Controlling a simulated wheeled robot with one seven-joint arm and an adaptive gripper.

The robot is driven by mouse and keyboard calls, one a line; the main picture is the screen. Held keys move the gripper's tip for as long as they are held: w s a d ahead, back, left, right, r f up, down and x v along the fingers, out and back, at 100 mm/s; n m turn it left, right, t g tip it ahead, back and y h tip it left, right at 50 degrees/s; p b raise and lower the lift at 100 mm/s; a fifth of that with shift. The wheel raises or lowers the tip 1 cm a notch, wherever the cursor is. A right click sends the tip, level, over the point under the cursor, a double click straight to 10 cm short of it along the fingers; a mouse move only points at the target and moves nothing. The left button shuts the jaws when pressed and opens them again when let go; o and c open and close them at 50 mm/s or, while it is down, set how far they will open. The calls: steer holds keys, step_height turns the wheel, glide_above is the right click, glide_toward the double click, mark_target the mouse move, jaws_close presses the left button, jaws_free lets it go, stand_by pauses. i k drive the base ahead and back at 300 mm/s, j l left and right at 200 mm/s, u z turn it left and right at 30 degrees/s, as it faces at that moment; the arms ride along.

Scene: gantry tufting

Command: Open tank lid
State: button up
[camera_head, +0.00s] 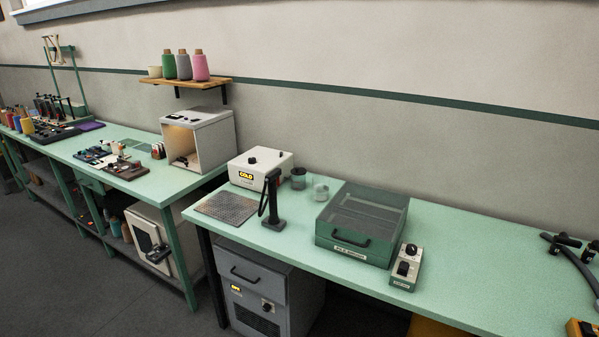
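The tank (325,236) is a green box on the right-hand bench, in the middle right of the head view. Its smoky see-through lid (372,208) lies over the top and looks closed. Dividing bars show faintly through it. A black handle (350,241) is on the front, above a white label too small to read. A small control box (406,267) with a black knob and a switch stands close to the tank's right side. My gripper is not in view.
A white box marked COLD (260,166), a black stand (272,203), two small jars (298,178) and a perforated mat (226,207) are left of the tank. Bare bench (480,255) lies right of the control box. Black fittings with a grey hose (577,262) are at the right edge.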

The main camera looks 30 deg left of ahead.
mark_target(297, 171)
steer(key=i+j+u, duration=0.1)
steer(key=i+j, duration=0.5)
steer(key=j, duration=0.3)
steer(key=i+j+u, duration=0.15)
steer(key=i+j, duration=0.5)
steer(key=j, duration=0.25)
steer(key=i+j+u, duration=0.1)
steer(key=i+j, duration=0.55)
steer(key=j, duration=0.15)
